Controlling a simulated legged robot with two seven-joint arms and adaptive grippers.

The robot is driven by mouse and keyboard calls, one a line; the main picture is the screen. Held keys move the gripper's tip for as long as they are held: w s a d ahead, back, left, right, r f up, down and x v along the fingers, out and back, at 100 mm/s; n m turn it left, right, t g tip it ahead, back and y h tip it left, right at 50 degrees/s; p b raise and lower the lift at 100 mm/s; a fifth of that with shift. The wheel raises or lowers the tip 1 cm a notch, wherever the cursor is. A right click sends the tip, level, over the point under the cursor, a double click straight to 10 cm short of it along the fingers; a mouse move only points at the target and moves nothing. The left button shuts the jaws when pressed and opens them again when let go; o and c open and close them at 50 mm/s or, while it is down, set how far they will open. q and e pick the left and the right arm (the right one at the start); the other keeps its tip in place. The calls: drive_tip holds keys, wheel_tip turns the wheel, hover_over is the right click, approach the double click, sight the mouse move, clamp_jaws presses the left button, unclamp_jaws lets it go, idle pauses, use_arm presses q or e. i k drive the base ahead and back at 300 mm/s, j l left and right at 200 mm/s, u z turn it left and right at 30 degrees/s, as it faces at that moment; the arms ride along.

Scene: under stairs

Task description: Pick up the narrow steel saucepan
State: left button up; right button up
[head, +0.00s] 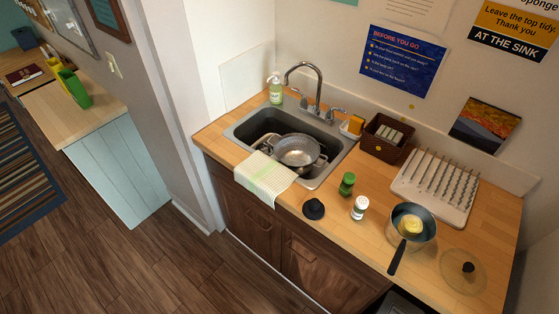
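A steel pot or pan (297,151) with a shiny round inside sits in the sink basin (262,125). Loop-like parts show at its sides, and its lower part is hidden in the basin. A second pan (400,237) stands on the counter at the right. It has a dark inside, a greyish outer wall and a long black handle pointing toward the front edge. A yellow round thing (411,226) lies in it. I cannot tell for sure which one is the narrow steel saucepan. Neither of my grippers shows in the head view.
A clear lid (449,280) with a black knob lies right of the counter pan. A white-capped jar (359,209), a green shaker (347,184) and a black object (313,209) stand left of it. A drying rack (412,189) is behind. A striped towel (266,178) hangs over the front edge.

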sight(403, 245)
drive_tip(key=k+l+z, duration=0.1)
drive_tip(key=z, duration=1.05)
